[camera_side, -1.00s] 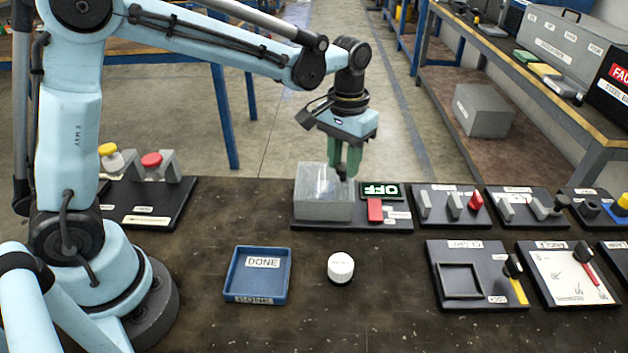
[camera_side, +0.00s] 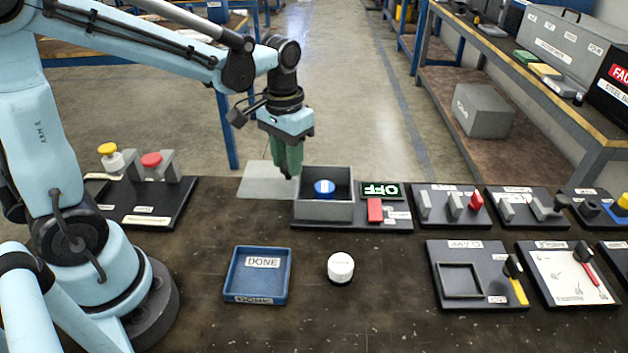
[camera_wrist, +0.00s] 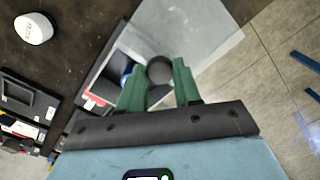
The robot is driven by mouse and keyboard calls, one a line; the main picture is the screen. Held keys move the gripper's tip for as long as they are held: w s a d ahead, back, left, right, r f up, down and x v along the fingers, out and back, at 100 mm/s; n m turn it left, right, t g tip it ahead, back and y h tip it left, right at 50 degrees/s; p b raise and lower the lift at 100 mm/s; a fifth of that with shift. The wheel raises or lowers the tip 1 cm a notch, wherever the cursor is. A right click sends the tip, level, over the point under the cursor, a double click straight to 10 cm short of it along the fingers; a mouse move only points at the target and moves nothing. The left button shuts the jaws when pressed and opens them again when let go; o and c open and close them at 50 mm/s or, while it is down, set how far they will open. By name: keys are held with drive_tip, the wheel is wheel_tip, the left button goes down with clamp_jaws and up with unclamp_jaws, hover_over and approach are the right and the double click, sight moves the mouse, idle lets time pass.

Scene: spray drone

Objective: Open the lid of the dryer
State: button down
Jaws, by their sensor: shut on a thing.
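The dryer is a grey open-topped box (camera_side: 323,211) on a dark base, with a blue round piece (camera_side: 325,187) inside it. Its clear lid (camera_side: 262,180) is swung out flat to the left of the box in the side view; it also shows as a pale see-through sheet in the wrist view (camera_wrist: 200,30). My gripper (camera_side: 290,172) is just above the box's back left corner, beside the lid. In the wrist view its green fingers are shut on the dark round lid knob (camera_wrist: 160,70).
A sign reading OFF (camera_side: 381,190) and a red switch (camera_side: 375,210) are right of the box. A blue DONE tray (camera_side: 258,295) and a white round piece (camera_side: 340,267) lie in front. Several control panels line the right. The front middle of the table is mostly bare.

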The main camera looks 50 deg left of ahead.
drive_tip(key=c, duration=0.8)
unclamp_jaws()
drive_tip(key=shift+r, duration=0.1)
wheel_tip(320, 180, up, 12)
drive_tip(key=shift+f, duration=0.1)
drive_tip(key=shift+s, duration=0.1)
drive_tip(key=m+t, duration=0.1)
drive_tip(key=t, duration=0.5)
approach(286, 166)
drive_tip(key=d+f, duration=0.1)
drive_tip(key=d, duration=0.1)
drive_tip(key=shift+s+a+f+t, duration=0.15)
drive_tip(key=shift+s+f+t, duration=0.1)
drive_tip(key=shift+f+t, duration=0.5)
